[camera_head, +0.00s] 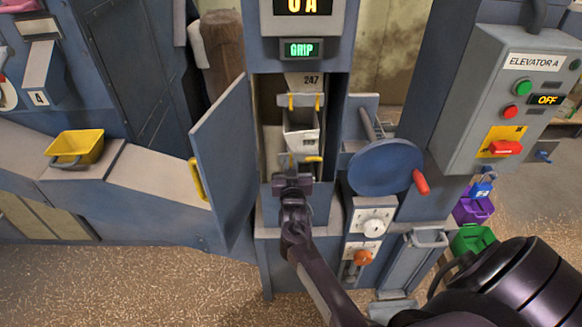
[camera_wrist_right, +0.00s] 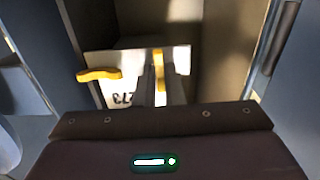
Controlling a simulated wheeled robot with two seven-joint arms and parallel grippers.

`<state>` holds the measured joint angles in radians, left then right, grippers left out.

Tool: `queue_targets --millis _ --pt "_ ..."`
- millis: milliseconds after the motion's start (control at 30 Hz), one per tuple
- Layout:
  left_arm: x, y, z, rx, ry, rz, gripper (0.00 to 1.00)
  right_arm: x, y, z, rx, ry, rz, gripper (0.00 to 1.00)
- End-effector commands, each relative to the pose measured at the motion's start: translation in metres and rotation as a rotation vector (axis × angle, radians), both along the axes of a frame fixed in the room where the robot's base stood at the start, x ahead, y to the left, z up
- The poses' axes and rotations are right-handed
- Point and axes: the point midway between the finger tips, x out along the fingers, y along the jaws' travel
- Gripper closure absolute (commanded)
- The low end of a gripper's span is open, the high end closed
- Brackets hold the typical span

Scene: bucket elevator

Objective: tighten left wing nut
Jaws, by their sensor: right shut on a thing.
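Inside the open elevator hatch a pale bucket plate (camera_wrist_right: 118,62) marked 273 carries two yellow wing nuts. My right gripper (camera_head: 288,160) reaches in from below and is shut on the left wing nut (camera_wrist_right: 158,67), which stands upright between the fingers in the right wrist view. In the head view my gripper mostly hides that nut. The right wing nut (camera_head: 313,159) is free and lies level; it also shows at the left of the right wrist view (camera_wrist_right: 100,75). My left gripper is not in view.
A white bucket (camera_head: 301,130) with upright yellow nuts, under the number 247, hangs above. The hatch door (camera_head: 224,160) stands open at left. A blue handwheel (camera_head: 386,168) with a red knob is at right. The control box (camera_head: 503,100) display reads OFF.

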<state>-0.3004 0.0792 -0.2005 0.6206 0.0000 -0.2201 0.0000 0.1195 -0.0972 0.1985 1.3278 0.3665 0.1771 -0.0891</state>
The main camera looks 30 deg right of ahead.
Motion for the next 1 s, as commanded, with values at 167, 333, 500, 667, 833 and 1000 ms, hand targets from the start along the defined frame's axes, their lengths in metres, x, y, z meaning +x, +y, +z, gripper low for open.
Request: queue_targets --millis 167,333,500,667,833,1000 --pt "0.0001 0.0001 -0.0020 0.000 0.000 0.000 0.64 -0.0004 0.0002 -0.0009 0.032 -0.017 -0.001 1.00" --pt "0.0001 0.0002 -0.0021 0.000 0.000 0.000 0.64 -0.0003 0.0003 -0.0006 0.042 -0.023 0.000 1.00" --pt "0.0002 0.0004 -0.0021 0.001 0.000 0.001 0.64 -0.0002 0.0003 -0.0005 0.042 -0.023 0.000 1.00" --pt "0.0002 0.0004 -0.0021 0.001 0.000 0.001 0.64 -0.0002 0.0003 -0.0005 0.041 -0.023 0.000 0.87" --pt "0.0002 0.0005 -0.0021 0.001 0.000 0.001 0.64 -0.0002 0.0003 -0.0004 0.040 -0.023 0.000 0.69" --pt "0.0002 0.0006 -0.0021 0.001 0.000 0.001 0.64 -0.0001 0.0003 -0.0002 0.040 -0.023 0.000 0.69"
